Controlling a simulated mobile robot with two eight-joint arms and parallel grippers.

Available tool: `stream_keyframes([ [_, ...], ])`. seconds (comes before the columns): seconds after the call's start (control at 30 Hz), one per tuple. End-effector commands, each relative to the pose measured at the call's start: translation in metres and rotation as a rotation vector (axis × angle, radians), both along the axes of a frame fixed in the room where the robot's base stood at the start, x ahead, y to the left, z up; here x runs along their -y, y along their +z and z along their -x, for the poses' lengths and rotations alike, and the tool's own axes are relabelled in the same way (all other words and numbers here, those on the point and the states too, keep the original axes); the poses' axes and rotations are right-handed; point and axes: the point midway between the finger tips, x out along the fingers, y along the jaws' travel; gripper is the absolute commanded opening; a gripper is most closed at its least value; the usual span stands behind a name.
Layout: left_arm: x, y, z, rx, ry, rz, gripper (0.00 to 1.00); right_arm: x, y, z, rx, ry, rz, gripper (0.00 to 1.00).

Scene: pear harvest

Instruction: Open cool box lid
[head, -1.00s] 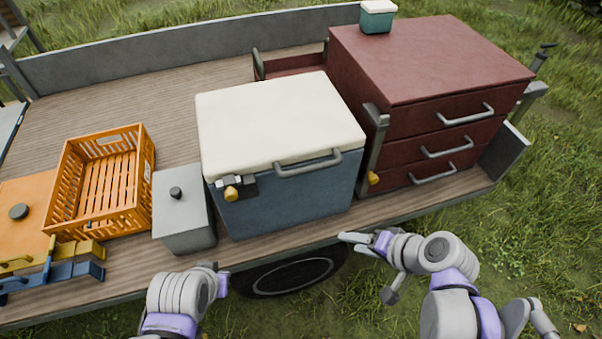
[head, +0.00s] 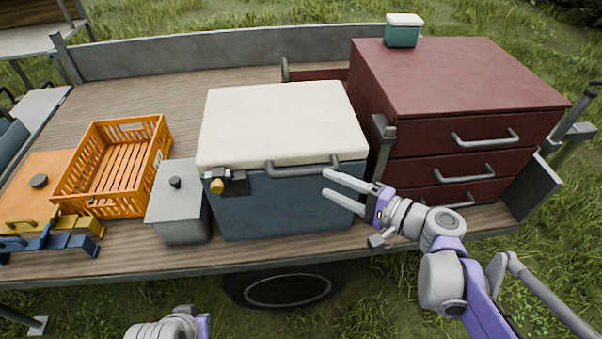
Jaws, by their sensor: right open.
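The cool box (head: 290,206) is blue with a cream lid (head: 282,122) and stands on the cart bed. The lid is closed. A grey bar handle (head: 300,170) runs along the lid's front edge, and a latch with a yellow knob (head: 218,185) sits at the front left. My right gripper (head: 327,184) is open and empty in front of the box, its fingertips pointing left, close to the handle's right end. I cannot tell whether it touches the box. My left arm shows at the bottom edge, but its gripper is out of view.
A dark red drawer cabinet (head: 450,80) stands right of the box, with a small green box (head: 404,34) on top. A grey lidded bin (head: 182,212) and an orange crate (head: 112,165) are to the left. Clear wooden bed (head: 150,95) lies behind.

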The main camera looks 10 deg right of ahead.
Motion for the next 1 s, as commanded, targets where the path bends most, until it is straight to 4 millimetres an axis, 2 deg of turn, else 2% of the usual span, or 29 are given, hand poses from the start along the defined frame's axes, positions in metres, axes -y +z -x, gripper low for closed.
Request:
stream_keyframes([
  [0.2, 0.0, -0.006, 0.0, -0.002, 0.0, 0.0, 0.0, -0.033, -0.007, -0.03, -0.001, 0.005, 0.0, 0.52],
  [0.4, 0.0, -0.009, 0.0, -0.003, 0.0, 0.0, 0.0, -0.053, -0.011, -0.051, -0.001, 0.003, 0.001, 0.52],
  [0.57, 0.0, -0.01, 0.0, -0.003, 0.0, 0.0, 0.0, -0.06, -0.012, -0.058, -0.001, 0.001, 0.002, 0.52],
  [0.83, 0.0, -0.01, 0.0, -0.003, 0.0, 0.0, 0.0, -0.061, -0.012, -0.059, -0.001, -0.001, 0.002, 0.52],
  [0.87, 0.0, -0.01, 0.0, -0.003, 0.0, 0.0, 0.0, -0.061, -0.012, -0.059, -0.001, -0.001, 0.002, 0.5],
  [1.0, 0.0, -0.01, 0.0, -0.003, 0.0, 0.0, 0.0, -0.061, -0.012, -0.059, -0.001, 0.0, 0.002, 0.25],
])
